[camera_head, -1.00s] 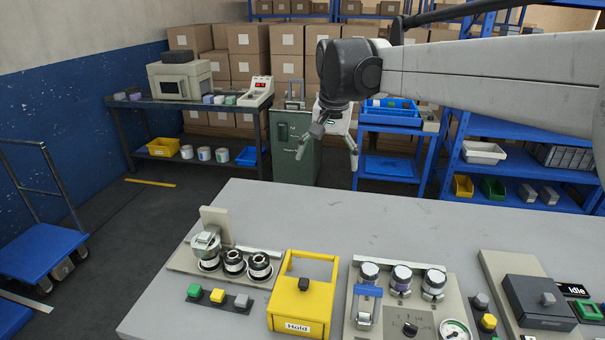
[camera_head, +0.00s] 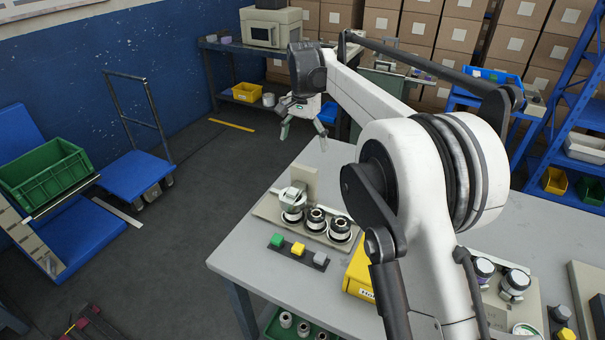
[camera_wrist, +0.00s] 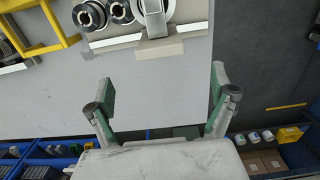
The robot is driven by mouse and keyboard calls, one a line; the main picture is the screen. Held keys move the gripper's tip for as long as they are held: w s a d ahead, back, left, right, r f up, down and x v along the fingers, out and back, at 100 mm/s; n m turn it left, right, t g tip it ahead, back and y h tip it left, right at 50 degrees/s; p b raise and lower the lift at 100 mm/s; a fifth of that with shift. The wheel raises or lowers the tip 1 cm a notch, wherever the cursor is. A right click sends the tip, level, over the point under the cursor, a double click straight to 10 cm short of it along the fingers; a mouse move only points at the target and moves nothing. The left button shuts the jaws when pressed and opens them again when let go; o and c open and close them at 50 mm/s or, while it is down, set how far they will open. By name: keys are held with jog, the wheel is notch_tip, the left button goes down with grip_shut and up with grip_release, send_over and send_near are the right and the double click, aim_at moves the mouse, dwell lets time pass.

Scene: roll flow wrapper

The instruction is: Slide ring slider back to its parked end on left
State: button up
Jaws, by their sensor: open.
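My gripper (camera_head: 304,124) is open and empty beyond the back of the grey table in the head view, apart from everything. In the wrist view its two fingers (camera_wrist: 162,90) are spread wide over the table edge. A beige panel (camera_head: 263,208) on the table carries a pale block-topped part on a ring base (camera_head: 292,199), beside an upright plate (camera_head: 305,181), and two black-and-silver round parts (camera_head: 328,224). The panel's edge also shows at the top of the wrist view (camera_wrist: 115,41), ahead of the fingers. I cannot tell which part is the ring slider.
Green, yellow and grey buttons (camera_head: 298,249) sit in front of the panel. A yellow guard (camera_head: 358,275) stands to its right, partly hidden by my arm. Bare grey table (camera_head: 245,258) lies left of the buttons. Blue carts (camera_head: 135,176) stand on the floor at left.

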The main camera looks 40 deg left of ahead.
aim_at(304, 176)
notch_tip(304, 176, down, 13)
jog(key=shift+f+p, duration=0.2)
jog(key=shift+p, duration=0.3)
